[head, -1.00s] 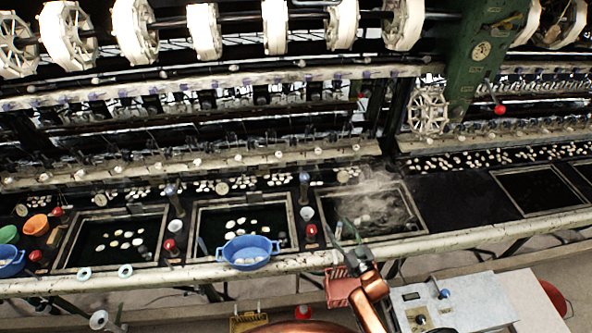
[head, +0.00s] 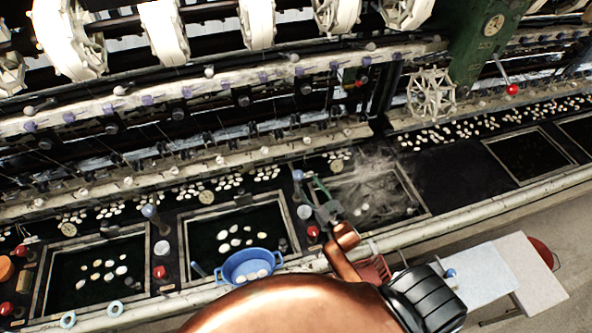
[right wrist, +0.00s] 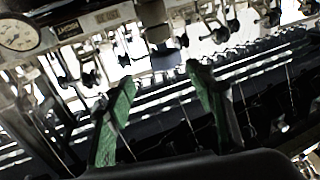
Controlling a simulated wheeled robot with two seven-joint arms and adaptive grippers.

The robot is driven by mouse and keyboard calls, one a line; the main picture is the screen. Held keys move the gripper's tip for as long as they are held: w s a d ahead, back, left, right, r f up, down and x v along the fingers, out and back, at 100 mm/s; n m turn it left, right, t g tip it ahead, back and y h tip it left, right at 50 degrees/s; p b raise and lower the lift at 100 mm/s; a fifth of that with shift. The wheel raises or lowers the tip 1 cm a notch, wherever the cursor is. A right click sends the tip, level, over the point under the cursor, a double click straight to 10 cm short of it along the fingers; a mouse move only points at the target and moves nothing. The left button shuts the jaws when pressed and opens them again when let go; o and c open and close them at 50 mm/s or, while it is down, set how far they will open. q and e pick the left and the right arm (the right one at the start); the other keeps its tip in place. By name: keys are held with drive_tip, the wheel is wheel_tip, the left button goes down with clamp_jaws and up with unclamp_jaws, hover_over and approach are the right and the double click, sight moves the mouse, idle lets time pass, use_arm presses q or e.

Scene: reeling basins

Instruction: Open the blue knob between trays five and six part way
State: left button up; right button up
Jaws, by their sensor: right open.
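One blue knob (head: 298,175) tops a post on the black bench, between the middle tray (head: 236,232) and the steaming tray (head: 385,196). Another blue knob (head: 148,211) stands farther left, beside the left tray (head: 96,268). No tray numbers are readable. My right gripper (head: 312,186) is open, its green fingers close to the blue knob by the steaming tray; I cannot tell whether they touch it. My left gripper is not in view.
Red knobs (head: 313,232) stand along the bench's front. A blue colander (head: 249,266) sits at the middle tray's front edge. A red basket (head: 373,270) is partly behind my arm. White reels (head: 257,22) and machine bars fill the back. A gauge (right wrist: 18,32) shows in the wrist view.

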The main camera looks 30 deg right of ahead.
sight(301, 178)
drive_tip(key=w, duration=0.3)
drive_tip(key=w+a, duration=0.1)
drive_tip(key=w, duration=0.1)
drive_tip(key=shift+w+p, duration=0.2)
drive_tip(key=shift+p, duration=0.15)
drive_tip(key=shift+w, duration=0.75)
drive_tip(key=c, duration=0.6)
drive_tip(key=shift+d, duration=0.1)
drive_tip(key=c, duration=0.6)
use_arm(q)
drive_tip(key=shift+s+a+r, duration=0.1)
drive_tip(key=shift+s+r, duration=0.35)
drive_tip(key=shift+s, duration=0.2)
